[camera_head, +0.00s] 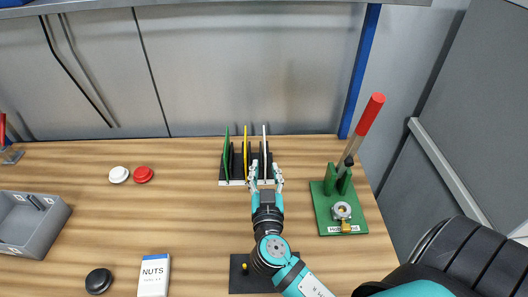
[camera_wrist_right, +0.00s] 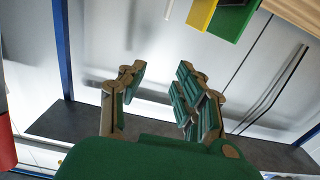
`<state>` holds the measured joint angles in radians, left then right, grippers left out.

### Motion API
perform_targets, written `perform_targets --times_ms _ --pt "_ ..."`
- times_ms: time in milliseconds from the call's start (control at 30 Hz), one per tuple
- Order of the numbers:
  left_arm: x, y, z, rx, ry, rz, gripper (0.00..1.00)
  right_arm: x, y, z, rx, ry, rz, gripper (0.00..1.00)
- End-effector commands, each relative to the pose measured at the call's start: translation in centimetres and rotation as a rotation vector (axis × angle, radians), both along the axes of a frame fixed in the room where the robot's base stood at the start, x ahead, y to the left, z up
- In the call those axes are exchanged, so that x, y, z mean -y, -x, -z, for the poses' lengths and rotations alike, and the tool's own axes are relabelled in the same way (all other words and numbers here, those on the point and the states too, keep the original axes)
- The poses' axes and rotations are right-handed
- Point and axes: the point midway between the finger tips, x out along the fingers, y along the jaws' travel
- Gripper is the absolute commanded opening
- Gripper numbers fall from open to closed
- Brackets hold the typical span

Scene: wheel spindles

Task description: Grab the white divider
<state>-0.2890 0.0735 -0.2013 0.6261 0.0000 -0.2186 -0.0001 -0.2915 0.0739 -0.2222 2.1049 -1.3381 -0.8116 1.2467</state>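The white divider (camera_head: 264,140) stands upright as the rightmost panel in a black rack (camera_head: 233,182) at the back of the table. A yellow divider (camera_head: 245,142) and a green divider (camera_head: 226,150) stand to its left. My right gripper (camera_head: 266,173) is open in front of the rack, with its fingers to either side of the white divider's line. In the right wrist view the open, empty fingers (camera_wrist_right: 158,85) show, and the white divider (camera_wrist_right: 168,9) is a thin strip at the top edge, apart from them. The rack's right part is partly hidden by my gripper. My left gripper is not seen.
A green-based lever press (camera_head: 345,222) with a red handle stands close on the right. A black plate (camera_head: 243,283) lies under my right arm. White (camera_head: 118,174) and red (camera_head: 143,174) buttons, a grey bin (camera_head: 45,235) and a NUTS box (camera_head: 154,277) are left.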

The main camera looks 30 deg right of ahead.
Motion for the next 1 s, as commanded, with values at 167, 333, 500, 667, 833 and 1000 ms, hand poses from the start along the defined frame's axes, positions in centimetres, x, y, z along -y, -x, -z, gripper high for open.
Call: perform_targets --times_ms 167,333,500,667,833,1000 --pt "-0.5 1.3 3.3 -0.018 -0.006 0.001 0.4 0.0 0.0 3.2 -0.001 -0.001 0.0 0.33" --pt "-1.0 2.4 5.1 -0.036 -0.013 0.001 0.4 0.0 0.0 5.0 -0.001 -0.001 0.0 0.33" --pt "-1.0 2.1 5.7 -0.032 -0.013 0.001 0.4 0.2 -0.4 5.7 0.001 0.002 0.0 0.33" --pt "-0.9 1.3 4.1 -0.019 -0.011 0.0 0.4 1.7 -2.8 5.2 0.0 0.005 0.0 0.33" --pt "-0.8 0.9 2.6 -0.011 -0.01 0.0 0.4 3.7 -6.0 5.2 0.0 0.005 0.001 0.33" --pt "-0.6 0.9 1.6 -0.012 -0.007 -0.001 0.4 5.5 -8.8 5.4 -0.001 0.003 0.001 0.33"
